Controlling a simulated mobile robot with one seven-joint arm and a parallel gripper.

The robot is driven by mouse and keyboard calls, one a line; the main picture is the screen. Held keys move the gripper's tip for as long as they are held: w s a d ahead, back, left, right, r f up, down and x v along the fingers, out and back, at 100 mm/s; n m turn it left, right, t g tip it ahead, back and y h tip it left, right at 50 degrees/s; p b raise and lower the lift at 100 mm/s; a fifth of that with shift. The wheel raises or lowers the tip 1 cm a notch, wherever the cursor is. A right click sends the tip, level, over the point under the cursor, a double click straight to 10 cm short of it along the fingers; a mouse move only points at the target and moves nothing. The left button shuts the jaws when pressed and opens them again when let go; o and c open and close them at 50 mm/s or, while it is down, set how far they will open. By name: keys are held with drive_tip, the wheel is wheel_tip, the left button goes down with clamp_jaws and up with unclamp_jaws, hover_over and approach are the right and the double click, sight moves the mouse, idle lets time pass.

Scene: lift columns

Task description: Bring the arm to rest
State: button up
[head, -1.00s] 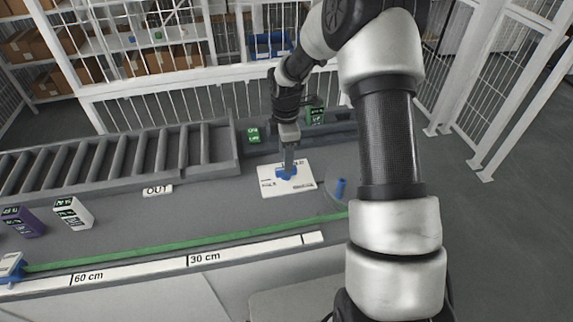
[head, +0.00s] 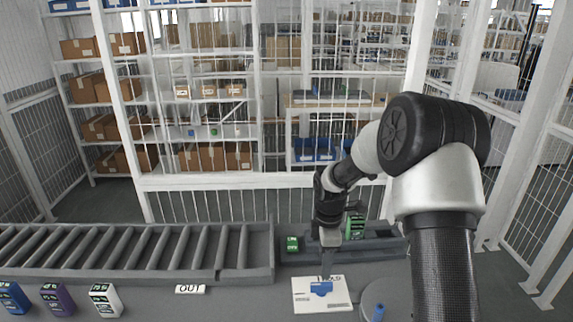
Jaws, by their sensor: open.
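My arm (head: 440,190) comes in from the lower right and bends down to my gripper (head: 326,270). My gripper points down above a white plate (head: 338,303) whose printed word is partly covered, with "OLD" readable. It is open. A small blue piece (head: 320,289) lies on the plate just under the fingertips. I cannot tell whether the fingers touch it.
A roller conveyor (head: 130,255) runs at the left, with an "OUT" label (head: 190,289) before it. Blue, purple (head: 57,300) and white boxes (head: 105,301) stand at lower left. Green boxes (head: 292,244) (head: 355,227) stand near my gripper. A round disc (head: 385,297) bears a blue peg (head: 379,312). Fencing stands behind.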

drive_tip(key=s+r+m+t, duration=0.1)
drive_tip(key=s+r+m, duration=0.25)
drive_tip(key=r, duration=0.35)
drive_tip(key=s+r+m+t+h, duration=0.1)
drive_tip(key=s+r+m, duration=0.1)
drive_tip(key=s+r, duration=0.35)
drive_tip(key=s+r+m+t, duration=0.1)
drive_tip(key=s+r+m, duration=0.2)
drive_tip(key=r, duration=0.6)
drive_tip(key=s+r+m+t, duration=0.1)
drive_tip(key=s+r+m, duration=0.1)
drive_tip(key=s+m, duration=0.2)
drive_tip(key=s+r+m+t, duration=0.1)
drive_tip(key=s+r+m, duration=0.2)
drive_tip(key=s, duration=0.7)
drive_tip(key=shift+s+r+m+y, duration=0.15)
drive_tip(key=shift+s+m+y, duration=0.25)
drive_tip(key=shift+m, duration=0.25)
drive_tip(key=shift+s+m+t, duration=0.3)
drive_tip(key=shift+s+m, duration=0.1)
drive_tip(key=shift+s, duration=0.15)
drive_tip(key=shift+c, duration=1.2)
drive_tip(key=shift+s, duration=0.15)
